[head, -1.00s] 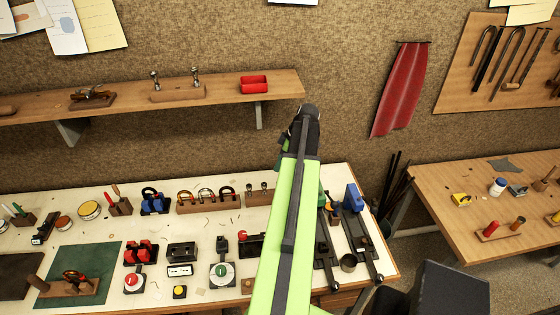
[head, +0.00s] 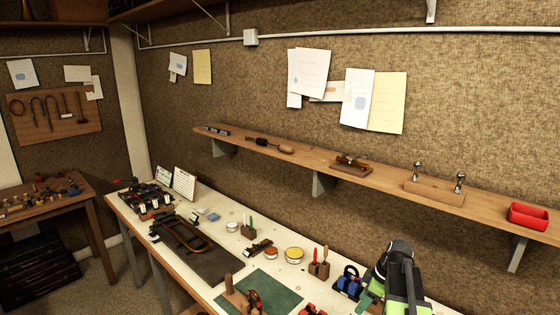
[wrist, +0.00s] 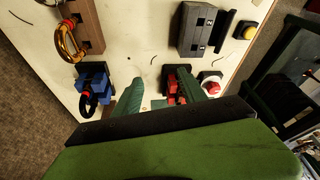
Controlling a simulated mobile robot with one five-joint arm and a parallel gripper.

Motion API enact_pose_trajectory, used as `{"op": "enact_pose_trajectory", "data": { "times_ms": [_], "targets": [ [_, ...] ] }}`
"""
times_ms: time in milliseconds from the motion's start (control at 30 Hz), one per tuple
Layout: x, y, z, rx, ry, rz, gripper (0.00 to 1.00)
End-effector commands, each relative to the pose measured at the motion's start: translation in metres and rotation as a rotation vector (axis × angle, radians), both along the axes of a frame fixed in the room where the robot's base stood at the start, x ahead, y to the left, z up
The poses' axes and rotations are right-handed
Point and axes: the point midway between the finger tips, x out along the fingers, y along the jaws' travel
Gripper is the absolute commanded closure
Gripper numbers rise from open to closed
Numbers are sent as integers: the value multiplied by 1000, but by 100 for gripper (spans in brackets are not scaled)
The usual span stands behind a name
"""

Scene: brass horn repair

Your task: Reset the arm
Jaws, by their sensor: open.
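My arm (head: 400,275) shows at the lower right of the head view, over the front part of the long white workbench (head: 345,298). My gripper (wrist: 158,80) shows in the wrist view with its two green fingers spread apart and nothing held between them. It is above the bench top, pointing at it. A blue and black tool holder (wrist: 92,88) is left of the fingers, and a red and black one (wrist: 175,88) is partly hidden behind the right finger.
A wall shelf (head: 330,170) runs above the bench and carries a red tray (head: 528,215). The bench holds a dark mat (head: 215,265), a green mat (head: 285,290), tins and small tools. In the wrist view, a dark block (wrist: 193,30) stands beyond the fingers.

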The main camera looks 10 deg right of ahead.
Motion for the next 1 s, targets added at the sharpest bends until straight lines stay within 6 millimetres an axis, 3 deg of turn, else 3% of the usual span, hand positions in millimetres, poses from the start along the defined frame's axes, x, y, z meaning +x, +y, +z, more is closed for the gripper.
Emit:
{"op": "enact_pose_trajectory", "data": {
  "times_ms": [33,200,300,400,500,800,1000],
  "targets": [
    [7,48,-19,-8,21,41,51],
    [10,171,-47,-47,101,59,51],
    [0,226,-60,-78,144,18,51],
    [-17,268,-72,-114,186,-72,51],
    [-33,285,-76,-147,220,-221,51],
    [-51,263,-74,-177,279,-745,51],
    [-51,263,-74,-162,291,-860,51]
  ]
}}
